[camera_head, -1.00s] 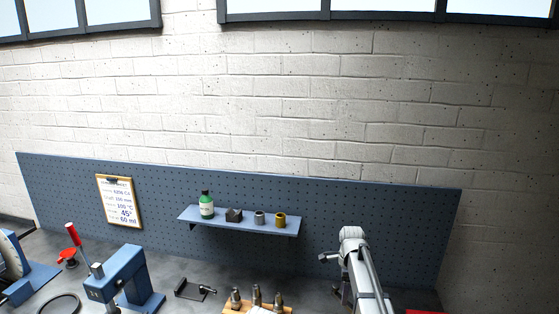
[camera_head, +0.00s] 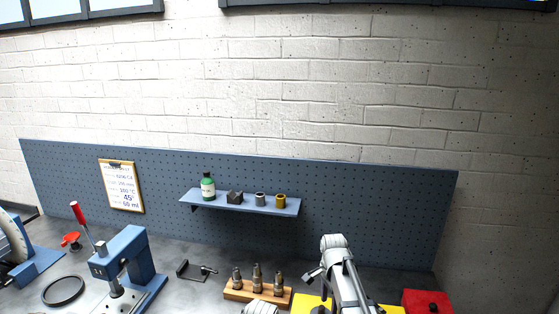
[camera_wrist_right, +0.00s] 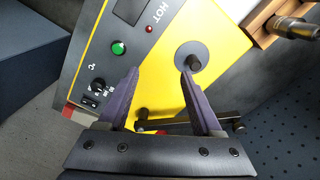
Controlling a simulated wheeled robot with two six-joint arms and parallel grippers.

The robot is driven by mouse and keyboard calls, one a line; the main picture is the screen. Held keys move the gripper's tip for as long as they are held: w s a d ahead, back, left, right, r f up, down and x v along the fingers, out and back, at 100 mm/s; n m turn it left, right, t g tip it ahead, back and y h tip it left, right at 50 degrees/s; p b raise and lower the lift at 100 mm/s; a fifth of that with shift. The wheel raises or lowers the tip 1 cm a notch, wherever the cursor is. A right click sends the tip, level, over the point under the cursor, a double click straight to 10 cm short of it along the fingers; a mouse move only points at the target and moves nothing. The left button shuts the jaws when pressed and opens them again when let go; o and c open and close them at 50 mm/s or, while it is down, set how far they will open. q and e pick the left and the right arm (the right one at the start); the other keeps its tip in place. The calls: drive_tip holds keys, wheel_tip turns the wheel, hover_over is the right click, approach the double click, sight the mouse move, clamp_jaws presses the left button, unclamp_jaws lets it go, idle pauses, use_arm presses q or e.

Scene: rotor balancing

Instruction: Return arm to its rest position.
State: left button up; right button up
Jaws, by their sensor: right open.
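My right arm (camera_head: 343,275) reaches in from the bottom of the head view, right of centre; its jaws are not clear there. In the right wrist view my right gripper (camera_wrist_right: 159,78) is open, with nothing between its two purple fingers. Below it is a yellow unit (camera_wrist_right: 215,27) marked HOT, with a green button, a red lamp, a black knob and a round grey disc with a dark post. The yellow unit also shows in the head view (camera_head: 309,301), partly hidden by the arm. My left gripper is not seen.
A wooden block (camera_head: 238,293) with several metal tools stands left of the arm. A red box (camera_head: 427,302) is at right. A blue press (camera_head: 130,258) and a black ring (camera_head: 63,290) are at left. A wall shelf (camera_head: 235,204) holds a bottle and small parts.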

drive_tip(key=s+a+f+n+b, duration=0.1)
drive_tip(key=s+f+n, duration=0.1)
drive_tip(key=s, duration=0.1)
drive_tip(key=s+a+f+n+b, duration=0.2)
drive_tip(key=s, duration=0.1)
drive_tip(key=s+a+f+n+b, duration=0.1)
drive_tip(key=s+a+n, duration=0.1)
drive_tip(key=s, duration=0.1)
drive_tip(key=shift+s+a+f+n+b, duration=0.15)
drive_tip(key=shift+s+f+n+b, duration=0.15)
drive_tip(key=shift+f+b, duration=0.1)
use_arm(q)
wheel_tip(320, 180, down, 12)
drive_tip(key=b, duration=0.5)
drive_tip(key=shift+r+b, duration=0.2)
drive_tip(key=shift+b, duration=0.2)
use_arm(e)
drive_tip(key=s+a+f+n, duration=0.2)
drive_tip(key=s+n, duration=0.3)
drive_tip(key=s, duration=0.1)
drive_tip(key=s+a+f+n, duration=0.2)
drive_tip(key=s+f+n, duration=0.1)
drive_tip(key=s+n, duration=0.3)
drive_tip(key=shift+s+f+h, duration=0.35)
drive_tip(key=shift+s+h, duration=0.05)
drive_tip(key=shift+s, duration=0.15)
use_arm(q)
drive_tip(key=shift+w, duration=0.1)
use_arm(e)
drive_tip(key=shift+a, duration=0.15)
